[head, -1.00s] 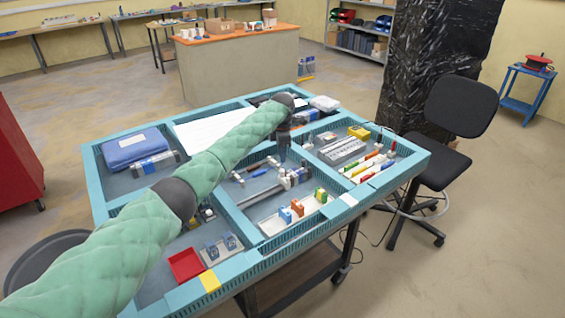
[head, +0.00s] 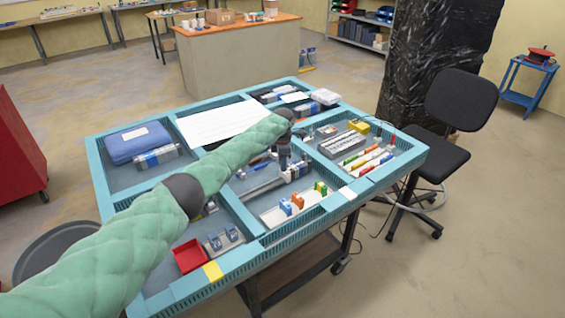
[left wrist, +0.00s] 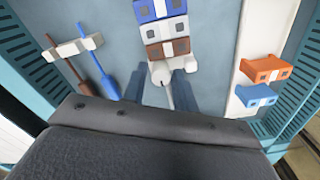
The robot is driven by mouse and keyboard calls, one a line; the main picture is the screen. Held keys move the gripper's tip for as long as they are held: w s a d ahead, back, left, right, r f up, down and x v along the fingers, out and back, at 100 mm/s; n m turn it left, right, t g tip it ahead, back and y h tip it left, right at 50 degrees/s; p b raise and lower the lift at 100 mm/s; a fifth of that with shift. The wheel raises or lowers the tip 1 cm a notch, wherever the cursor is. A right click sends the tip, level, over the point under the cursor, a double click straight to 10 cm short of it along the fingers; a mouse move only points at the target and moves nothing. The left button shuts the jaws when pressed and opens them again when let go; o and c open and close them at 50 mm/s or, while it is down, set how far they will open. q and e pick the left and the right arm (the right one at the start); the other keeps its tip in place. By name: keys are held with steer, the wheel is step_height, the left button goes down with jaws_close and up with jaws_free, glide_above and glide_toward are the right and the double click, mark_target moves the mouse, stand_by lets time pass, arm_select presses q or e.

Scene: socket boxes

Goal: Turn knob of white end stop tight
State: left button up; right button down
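The white end stop (left wrist: 161,72) is a small pale block at the near end of a row of blue, white and brown blocks (left wrist: 166,30). A thin pale knob (left wrist: 169,96) sticks out from it toward my left gripper. My left gripper (left wrist: 160,85) has its two dark fingers apart, one on each side of the knob; I cannot tell whether either touches it. In the head view my left gripper (head: 284,163) points down at the block row (head: 298,171) on the metal rail (head: 262,189). The end stop is too small to make out there. My right gripper is not in view.
A white tray (left wrist: 242,108) with orange and blue blocks is on the right. Teal dividers (head: 262,229) frame the compartments. A red bin (head: 189,256) sits at the front.

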arm_select(q)
steer(key=shift+r, duration=0.1)
jaws_close()
